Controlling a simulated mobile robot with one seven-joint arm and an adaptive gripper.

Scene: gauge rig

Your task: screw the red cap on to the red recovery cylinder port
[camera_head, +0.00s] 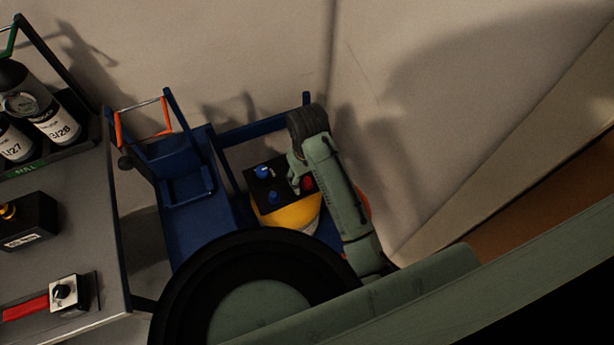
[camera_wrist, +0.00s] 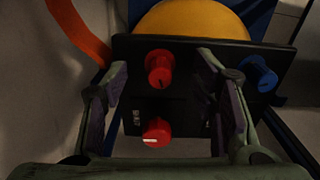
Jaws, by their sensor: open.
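A yellow recovery cylinder (camera_head: 287,216) with a black block (camera_head: 262,187) on top stands in a blue cart. In the wrist view, the block's black top plate (camera_wrist: 185,100) carries two red round pieces. The upper red piece (camera_wrist: 159,68) is a stepped knob or cap shape; the lower red piece (camera_wrist: 156,131) has a white mark. I cannot tell for sure which is the cap or whether a port lies under it. My gripper (camera_wrist: 163,80) is open, its fingers on either side of the red pieces with gaps. In the head view, my gripper (camera_head: 299,176) hides most of the red side.
A blue knob (camera_wrist: 260,75) sits right of my right finger; two blue pieces (camera_head: 262,171) show in the head view. The blue cart (camera_head: 190,225) has upright rails and an orange handle. A grey bench (camera_head: 75,235) with bottles stands left; a wall is close behind.

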